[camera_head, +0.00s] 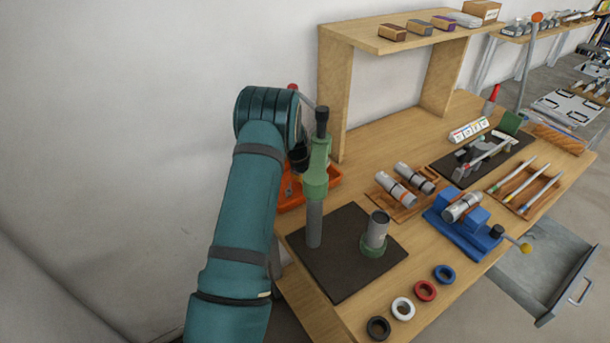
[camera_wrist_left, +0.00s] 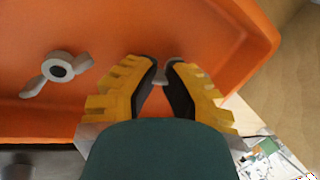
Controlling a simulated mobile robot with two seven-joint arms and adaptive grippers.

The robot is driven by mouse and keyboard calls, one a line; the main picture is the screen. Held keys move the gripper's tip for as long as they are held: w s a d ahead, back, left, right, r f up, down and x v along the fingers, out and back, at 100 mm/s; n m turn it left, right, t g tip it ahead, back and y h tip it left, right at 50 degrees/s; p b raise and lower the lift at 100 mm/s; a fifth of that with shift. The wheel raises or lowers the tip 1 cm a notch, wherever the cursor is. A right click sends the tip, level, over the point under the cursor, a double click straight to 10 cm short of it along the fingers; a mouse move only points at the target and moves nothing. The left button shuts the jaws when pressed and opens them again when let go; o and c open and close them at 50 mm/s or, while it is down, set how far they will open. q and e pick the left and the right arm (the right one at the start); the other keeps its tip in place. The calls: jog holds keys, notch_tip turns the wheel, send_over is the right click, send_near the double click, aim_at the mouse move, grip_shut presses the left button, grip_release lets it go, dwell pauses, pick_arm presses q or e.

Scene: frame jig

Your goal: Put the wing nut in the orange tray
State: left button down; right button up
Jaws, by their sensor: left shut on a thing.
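The orange tray (camera_head: 292,190) is behind my left arm and the green press in the head view, partly hidden. In the left wrist view the orange tray (camera_wrist_left: 110,30) fills most of the picture. One grey wing nut (camera_wrist_left: 57,71) lies in it at the left, apart from the fingers. My left gripper (camera_wrist_left: 163,76) is over the tray, its yellow fingers shut on a small grey piece (camera_wrist_left: 161,73) that looks like another wing nut. Most of that piece is hidden by the fingertips. In the head view my left gripper is hidden. My right gripper is not in view.
A green press (camera_head: 316,180) on a dark mat (camera_head: 340,275) stands close to my arm. A wooden shelf (camera_head: 345,45) rises behind the tray. A blue vise (camera_head: 462,236), several coloured rings, a pen tray (camera_head: 524,190) and an open drawer (camera_head: 545,262) are to the right.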

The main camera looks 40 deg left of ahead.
pick_arm(q)
jog(key=shift+f, duration=0.25)
jog(key=c, duration=1.1)
grip_release()
jog(key=shift+r, duration=0.1)
jog(key=shift+r, duration=0.1)
jog(key=shift+r, duration=0.3)
jog(key=v, duration=1.1)
jog(key=shift+s+r, duration=0.1)
jog(key=shift+r, duration=0.1)
